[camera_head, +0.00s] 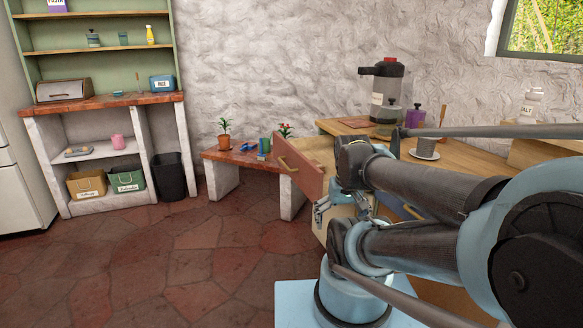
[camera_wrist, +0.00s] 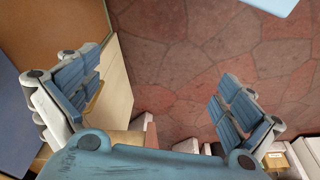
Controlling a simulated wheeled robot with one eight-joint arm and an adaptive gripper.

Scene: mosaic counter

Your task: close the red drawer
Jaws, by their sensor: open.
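Part of the drawer is hidden behind my arm. My gripper (camera_head: 342,208) is beside the drawer's right part in the head view, low and close to the front; whether it touches is unclear.
A low bench (camera_head: 247,160) with potted plants stands behind the drawer. A shelf unit (camera_head: 107,104) is at left. The tiled floor (camera_head: 180,255) in front is clear.

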